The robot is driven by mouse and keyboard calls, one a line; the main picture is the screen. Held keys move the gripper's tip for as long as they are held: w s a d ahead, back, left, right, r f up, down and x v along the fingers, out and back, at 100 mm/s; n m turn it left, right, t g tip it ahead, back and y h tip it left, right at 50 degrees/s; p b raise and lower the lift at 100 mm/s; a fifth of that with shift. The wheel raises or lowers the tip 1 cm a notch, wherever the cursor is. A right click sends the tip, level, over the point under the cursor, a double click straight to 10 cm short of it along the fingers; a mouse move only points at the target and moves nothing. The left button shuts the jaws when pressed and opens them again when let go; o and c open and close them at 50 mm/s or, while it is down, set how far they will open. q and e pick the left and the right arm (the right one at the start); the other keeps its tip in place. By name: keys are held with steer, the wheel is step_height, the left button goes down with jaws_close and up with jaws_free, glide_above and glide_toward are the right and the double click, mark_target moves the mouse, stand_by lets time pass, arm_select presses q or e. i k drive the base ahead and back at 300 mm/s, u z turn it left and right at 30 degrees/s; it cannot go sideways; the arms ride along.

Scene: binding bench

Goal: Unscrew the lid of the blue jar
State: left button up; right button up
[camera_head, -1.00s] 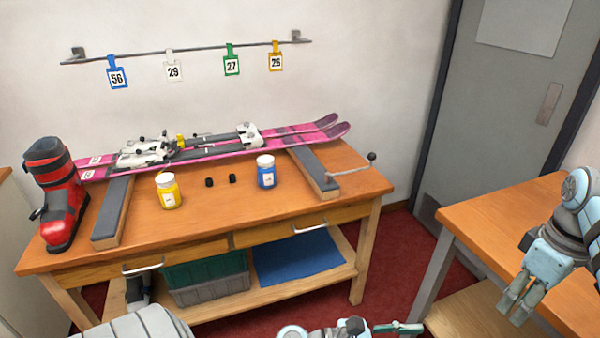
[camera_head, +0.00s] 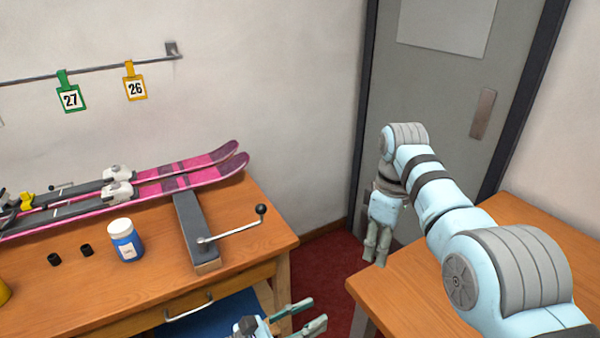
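The blue jar (camera_head: 128,246) stands upright on the wooden bench, left of the clamp bar. Its white lid (camera_head: 119,226) is on top. My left gripper (camera_head: 311,314) is low at the bottom edge of the view, in front of the bench and right of the jar. Its two fingers are apart with nothing between them. My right gripper (camera_head: 376,254) points down beside the left edge of the right-hand table, well right of the jar. Its fingers look slightly apart and hold nothing. Neither gripper touches the jar.
Pink skis (camera_head: 200,166) lie along the back of the bench (camera_head: 150,275). Two small black pieces (camera_head: 86,250) sit left of the jar. A clamp bar (camera_head: 188,215) with a crank handle (camera_head: 232,230) stands to its right. The right-hand table (camera_head: 410,295) looks bare.

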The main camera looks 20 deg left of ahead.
mark_target(129, 248)
steer(key=u, duration=0.8)
steer(key=i, duration=0.75)
steer(key=u, duration=1.1)
steer(key=i, duration=0.3)
steer(key=u, duration=0.3)
